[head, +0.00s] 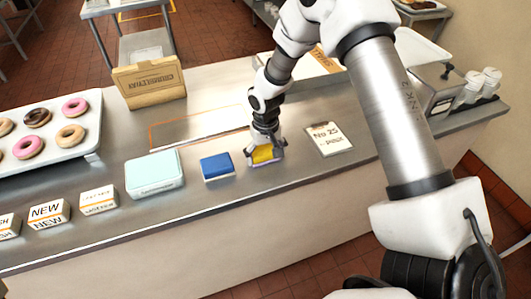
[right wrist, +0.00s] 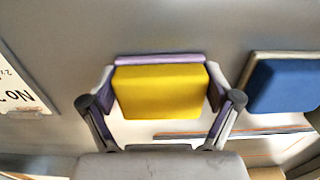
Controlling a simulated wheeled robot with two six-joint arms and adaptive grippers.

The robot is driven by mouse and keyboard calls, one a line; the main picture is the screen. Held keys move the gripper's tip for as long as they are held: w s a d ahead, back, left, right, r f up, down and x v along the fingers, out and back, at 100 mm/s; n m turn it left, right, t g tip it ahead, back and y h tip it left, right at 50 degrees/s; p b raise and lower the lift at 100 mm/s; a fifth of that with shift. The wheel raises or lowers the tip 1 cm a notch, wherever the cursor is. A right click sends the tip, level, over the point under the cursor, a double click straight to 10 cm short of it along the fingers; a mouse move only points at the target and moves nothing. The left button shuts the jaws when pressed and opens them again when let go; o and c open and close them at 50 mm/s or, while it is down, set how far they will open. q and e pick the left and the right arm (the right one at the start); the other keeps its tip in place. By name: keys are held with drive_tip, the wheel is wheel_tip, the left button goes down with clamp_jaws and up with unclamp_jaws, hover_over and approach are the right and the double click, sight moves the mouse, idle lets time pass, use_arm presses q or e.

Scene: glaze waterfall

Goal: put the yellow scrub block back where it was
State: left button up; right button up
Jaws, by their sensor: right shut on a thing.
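The yellow scrub block (head: 264,154) is at the front middle of the counter, right of the blue block. My right gripper (head: 266,146) comes down over it from behind and is shut on it. In the right wrist view the yellow block (right wrist: 160,92) sits between the two fingers (right wrist: 160,110). A purple edge (right wrist: 160,59) runs along the block's far side, with more purple beside the fingers. I cannot tell whether the block touches the surface under it. My left gripper is not in view.
A blue block (head: 217,166) stands close to the left, then a pale teal box (head: 154,173) and small labelled boxes. A clipboard (head: 329,139) lies close to the right. An empty orange-outlined area (head: 185,130) is behind. A donut tray (head: 92,152) is at far left.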

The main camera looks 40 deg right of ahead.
sight(266, 152)
drive_tip(key=shift+s, duration=0.1)
drive_tip(key=o, duration=1.2)
drive_tip(key=shift+f, duration=0.1)
drive_tip(key=shift+o, duration=0.4)
drive_tip(key=shift+r, duration=0.6)
wheel_tip(266, 152, up, 11)
drive_tip(key=b, duration=0.2)
drive_tip(key=shift+b, duration=0.35)
